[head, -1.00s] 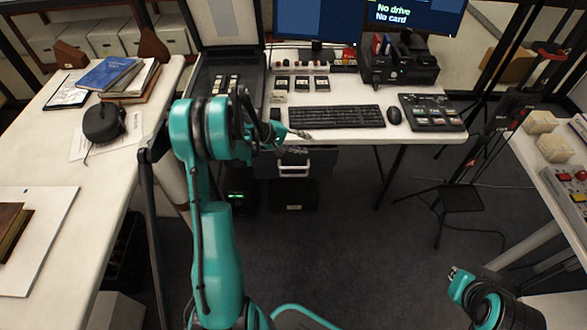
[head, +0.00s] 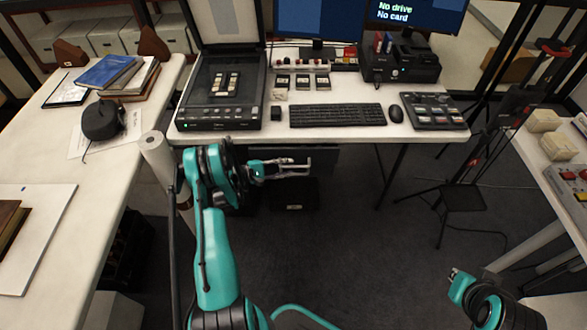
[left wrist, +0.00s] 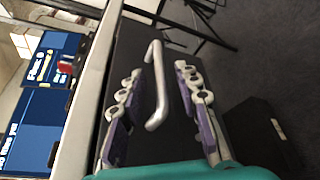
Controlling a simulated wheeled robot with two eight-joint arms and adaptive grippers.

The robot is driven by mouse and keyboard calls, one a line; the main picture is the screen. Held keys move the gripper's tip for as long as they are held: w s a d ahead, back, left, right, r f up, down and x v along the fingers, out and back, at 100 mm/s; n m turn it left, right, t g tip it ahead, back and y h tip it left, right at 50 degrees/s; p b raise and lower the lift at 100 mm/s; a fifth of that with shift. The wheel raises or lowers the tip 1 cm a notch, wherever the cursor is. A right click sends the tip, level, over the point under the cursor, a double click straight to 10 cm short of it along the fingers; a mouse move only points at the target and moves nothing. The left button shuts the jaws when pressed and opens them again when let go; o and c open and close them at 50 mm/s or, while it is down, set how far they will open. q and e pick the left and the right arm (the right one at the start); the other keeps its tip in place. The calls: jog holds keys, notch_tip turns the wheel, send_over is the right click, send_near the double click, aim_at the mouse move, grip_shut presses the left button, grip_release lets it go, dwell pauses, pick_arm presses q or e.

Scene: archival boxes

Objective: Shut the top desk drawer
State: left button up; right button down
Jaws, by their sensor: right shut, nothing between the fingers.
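The top desk drawer has a dark front (left wrist: 130,55) with a silver bar handle (left wrist: 157,85) in the left wrist view. In the head view the drawer front (head: 325,156) is a dark area under the desk, partly behind my gripper; how far out it stands is hard to tell. My left gripper (head: 308,167) is open at the drawer front. In the left wrist view its two fingers (left wrist: 160,108) lie on either side of the handle, with gaps visible; contact cannot be told. My right gripper (head: 453,272) is shut and empty at the lower right, far from the desk.
The white desk (head: 350,138) carries a keyboard (head: 337,115), a mouse (head: 395,113), a scanner (head: 220,90) and monitors. A dark box (head: 293,195) stands below the drawer. A side table (head: 40,150) is at left.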

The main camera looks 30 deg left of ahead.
pick_arm(q)
jog(key=shift+b+x, duration=0.35)
jog(key=shift+x, duration=1.35)
grip_shut()
